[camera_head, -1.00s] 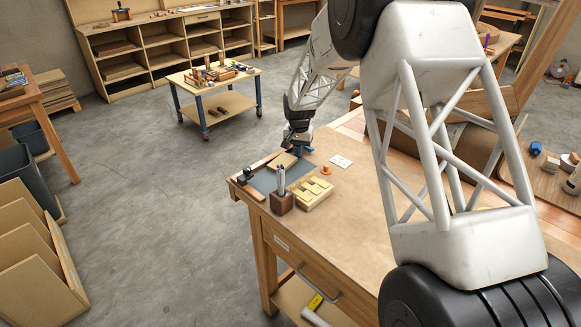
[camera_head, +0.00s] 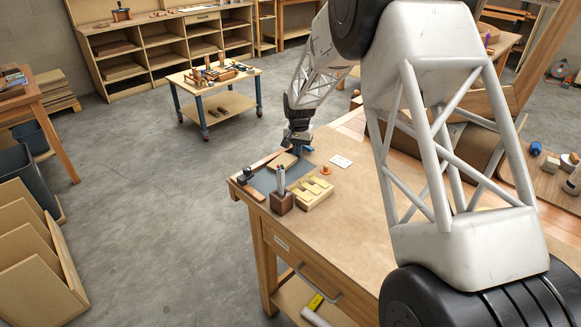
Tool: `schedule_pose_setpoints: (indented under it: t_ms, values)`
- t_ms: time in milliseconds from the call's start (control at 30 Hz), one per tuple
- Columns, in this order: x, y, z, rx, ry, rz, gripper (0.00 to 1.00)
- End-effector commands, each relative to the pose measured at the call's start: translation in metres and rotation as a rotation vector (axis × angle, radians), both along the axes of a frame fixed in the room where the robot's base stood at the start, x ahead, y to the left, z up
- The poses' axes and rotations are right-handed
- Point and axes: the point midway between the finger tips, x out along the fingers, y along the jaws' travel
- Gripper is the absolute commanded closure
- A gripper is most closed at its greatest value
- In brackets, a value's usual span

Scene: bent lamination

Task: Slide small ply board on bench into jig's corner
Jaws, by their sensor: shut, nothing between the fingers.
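The small ply board (camera_head: 284,159) is a pale square lying at the far edge of a dark grey mat (camera_head: 264,181) on the bench. Wooden strips form the jig (camera_head: 249,191), running along the mat's left and far-left sides. The board lies near the far end of the far-left strip; I cannot tell whether they touch. My gripper (camera_head: 301,148) is shut and empty, low over the bench just beyond and right of the board. Its fingertips are small and partly hidden, and contact with the board cannot be made out.
A dark clamp-like piece (camera_head: 246,174) sits at the jig's left corner. A brown block holding upright tools (camera_head: 282,201) and a pale slotted wooden rack (camera_head: 311,192) stand at the mat's near right.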

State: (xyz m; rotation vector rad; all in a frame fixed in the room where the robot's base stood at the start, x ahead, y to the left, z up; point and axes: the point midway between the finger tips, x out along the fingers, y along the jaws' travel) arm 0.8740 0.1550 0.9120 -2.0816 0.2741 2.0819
Motion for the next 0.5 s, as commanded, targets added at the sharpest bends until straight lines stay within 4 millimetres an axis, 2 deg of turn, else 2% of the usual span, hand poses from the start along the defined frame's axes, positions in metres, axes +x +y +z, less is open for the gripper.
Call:
schedule_pose_setpoints:
  t_ms: [500]
  values:
    - [-0.0074,0.0078,-0.0001,0.0,0.0,0.001,1.0]
